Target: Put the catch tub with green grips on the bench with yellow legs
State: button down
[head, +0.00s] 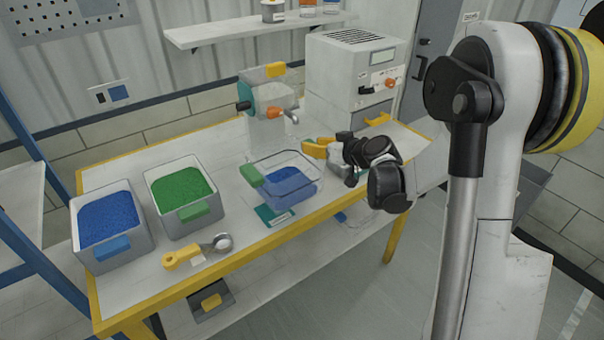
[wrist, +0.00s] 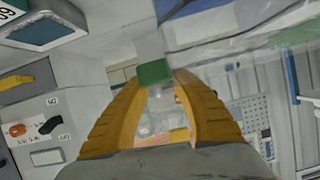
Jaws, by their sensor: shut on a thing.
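The clear catch tub (head: 262,200) has a green grip (head: 251,175) on its left side and blue material showing in its bottom. It is over the right half of the bench (head: 140,255), which has a yellow edge and yellow legs. I cannot tell whether its base touches the top. My gripper (head: 318,149) is at the tub's back right side. In the wrist view, my gripper's yellow fingers (wrist: 157,82) are shut on the tub's other green grip (wrist: 155,72). That grip is hidden by the fingers in the head view.
Bins of blue (head: 108,215) and green granules (head: 180,188) stand on the bench's left, with a yellow-handled scoop (head: 198,250) in front. A feeder machine (head: 268,95) and a grey control box (head: 352,75) stand behind. A teal labelled pad (head: 272,216) lies by the tub.

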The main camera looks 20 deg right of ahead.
aim_at(306, 165)
jog(key=a+f, duration=0.1)
jog(key=s+a+f, duration=0.1)
jog(key=a, duration=0.1)
jog(key=shift+b, duration=0.35)
notch_tip(306, 165, down, 4)
jog(key=shift+f+b, duration=0.1)
jog(key=shift+b, duration=0.95)
jog(key=shift+r, duration=0.2)
jog(key=c, duration=1.1)
grip_release()
jog(key=shift+f, duration=0.1)
